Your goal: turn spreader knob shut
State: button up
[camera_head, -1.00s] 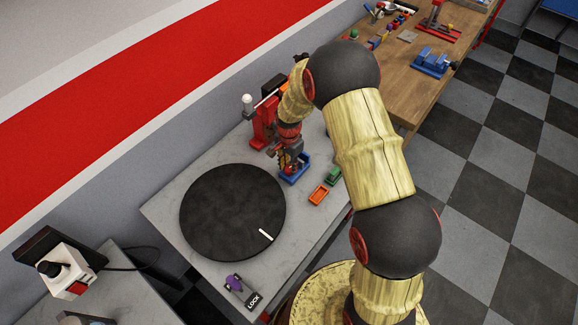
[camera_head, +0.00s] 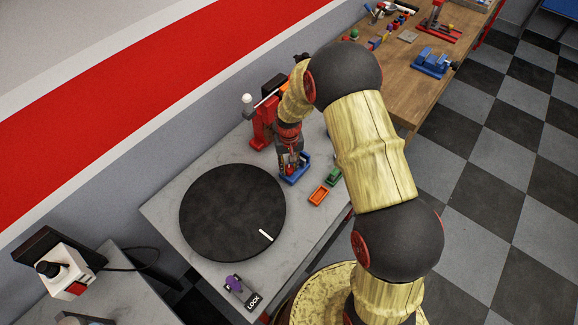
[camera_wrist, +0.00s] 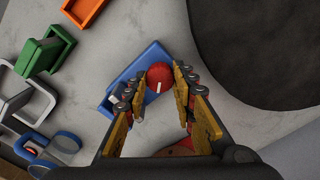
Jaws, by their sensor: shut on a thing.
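The spreader has a blue body (camera_wrist: 129,92) with a round red knob (camera_wrist: 159,75) that carries a white mark. In the wrist view the mark points down toward my gripper's base. My gripper (camera_wrist: 163,81) has one finger on each side of the knob and is shut on it. In the head view the blue body (camera_head: 296,177) lies on the grey table, and my gripper (camera_head: 289,165) reaches down over it, hiding the knob.
A large dark disc (camera_head: 228,212) with a white mark lies close by. Orange (camera_head: 318,196) and green (camera_head: 334,177) trays sit right of the spreader. A red press (camera_head: 262,126) stands behind it. A purple lever (camera_head: 234,284) marked LOCK is at the front.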

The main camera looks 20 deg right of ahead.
aim_at(289, 168)
jog(key=n, duration=0.5)
jog(key=shift+n, duration=2.5)
jog(key=o, duration=1.2)
jog(key=shift+c, duration=0.2)
jog(key=shift+r, duration=0.15)
notch_tip(289, 168, up, 12)
